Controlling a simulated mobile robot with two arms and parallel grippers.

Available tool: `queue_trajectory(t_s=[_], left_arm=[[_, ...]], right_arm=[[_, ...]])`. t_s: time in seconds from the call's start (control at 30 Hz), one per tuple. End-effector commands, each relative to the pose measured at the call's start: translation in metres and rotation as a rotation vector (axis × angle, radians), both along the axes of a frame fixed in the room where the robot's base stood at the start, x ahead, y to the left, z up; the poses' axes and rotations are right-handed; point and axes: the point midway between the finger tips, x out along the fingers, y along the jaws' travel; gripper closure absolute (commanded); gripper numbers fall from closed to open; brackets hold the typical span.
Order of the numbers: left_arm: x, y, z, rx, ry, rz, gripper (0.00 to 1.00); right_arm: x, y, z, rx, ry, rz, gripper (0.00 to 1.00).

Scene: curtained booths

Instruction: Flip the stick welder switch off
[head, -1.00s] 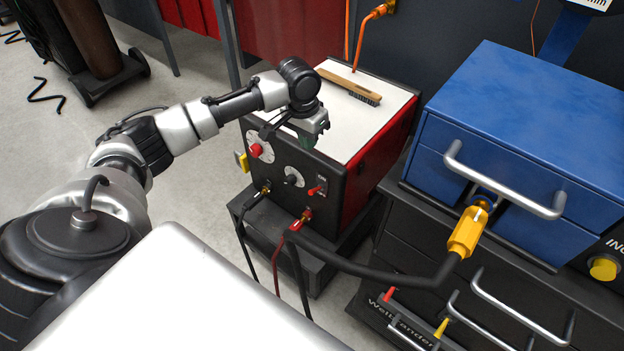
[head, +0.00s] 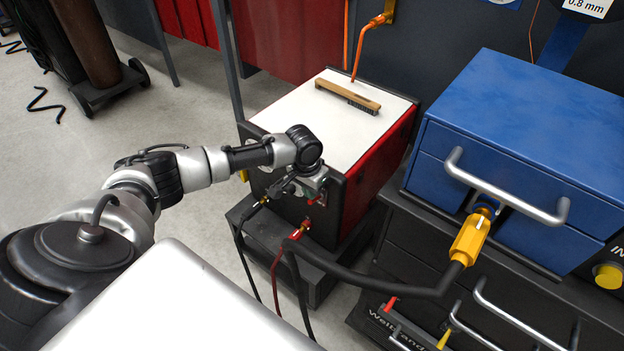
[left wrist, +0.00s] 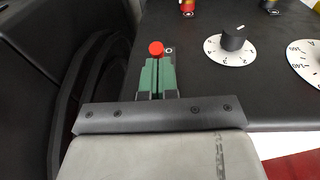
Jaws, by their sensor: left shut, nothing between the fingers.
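The stick welder (head: 372,185) is a box with a white top, red side and black front panel. Its red-tipped switch (left wrist: 156,48) shows in the left wrist view, just beyond my fingertips, beside a small plate with a round mark. I cannot tell whether the fingers touch it or which way it is set. My left gripper (head: 314,186) is at the right part of the front panel and hides most of the switch area in the head view. Its green fingers (left wrist: 157,76) are shut with nothing between them. My right gripper is not in view.
A black knob (left wrist: 233,38) on a white dial sits beside the switch. Cables plug in low on the panel, including a red connector (head: 301,229). A wooden brush (head: 348,95) lies on the welder. A blue drawer box (head: 530,140) stands to the right.

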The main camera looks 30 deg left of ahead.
Motion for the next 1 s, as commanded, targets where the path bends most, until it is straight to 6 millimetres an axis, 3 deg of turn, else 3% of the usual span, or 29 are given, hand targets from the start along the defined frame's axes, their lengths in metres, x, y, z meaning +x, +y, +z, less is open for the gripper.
queue_trajectory(t_s=[1.0], left_arm=[[-0.007,0.001,-0.004,-0.007,-0.101,0.000,1.00]], right_arm=[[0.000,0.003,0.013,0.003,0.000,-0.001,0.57]])
